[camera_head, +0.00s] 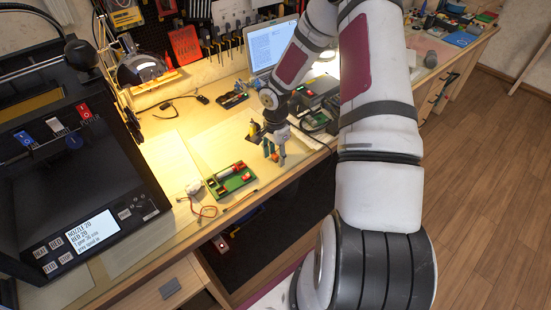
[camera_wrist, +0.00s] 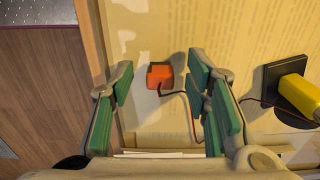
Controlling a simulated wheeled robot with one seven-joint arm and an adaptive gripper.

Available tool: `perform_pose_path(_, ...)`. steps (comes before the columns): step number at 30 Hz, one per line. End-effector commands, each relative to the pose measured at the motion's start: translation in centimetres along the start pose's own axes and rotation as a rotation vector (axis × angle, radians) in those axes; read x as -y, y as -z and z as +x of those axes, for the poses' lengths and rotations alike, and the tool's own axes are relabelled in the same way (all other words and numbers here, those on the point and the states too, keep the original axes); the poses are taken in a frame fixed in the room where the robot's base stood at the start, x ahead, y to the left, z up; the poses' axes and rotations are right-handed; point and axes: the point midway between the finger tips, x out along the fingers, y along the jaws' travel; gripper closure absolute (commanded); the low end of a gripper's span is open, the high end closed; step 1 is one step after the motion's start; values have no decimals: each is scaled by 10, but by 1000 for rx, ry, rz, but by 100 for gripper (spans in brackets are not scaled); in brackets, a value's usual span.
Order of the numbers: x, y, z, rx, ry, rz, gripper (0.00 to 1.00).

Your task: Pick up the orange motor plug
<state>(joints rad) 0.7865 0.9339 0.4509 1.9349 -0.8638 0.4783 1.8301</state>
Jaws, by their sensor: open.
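The orange plug (camera_wrist: 160,76) is a small block lying on the pale printed sheet in the wrist view. A thin dark wire runs from its lower side to the right. My gripper (camera_wrist: 161,88) is open, with one green-padded finger to the left of the plug and the other to its right. Clear gaps show between plug and pads, and nothing is held. In the head view my gripper (camera_head: 275,152) points down over the workbench near its front edge.
A black base with a yellow cylinder (camera_wrist: 298,92) stands right of my gripper in the wrist view. A green board (camera_head: 231,180) and a small motor with red wires (camera_head: 194,187) lie left of my gripper. A black printer (camera_head: 75,190) fills the left. The laptop (camera_head: 268,45) stands behind.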

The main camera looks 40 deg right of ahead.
Motion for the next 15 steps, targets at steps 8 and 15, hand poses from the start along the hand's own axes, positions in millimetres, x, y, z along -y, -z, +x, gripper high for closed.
perform_pose_path(8,0,0,2,0,1,-1,61)
perform_pose_path(15,0,0,2,0,1,-1,94)
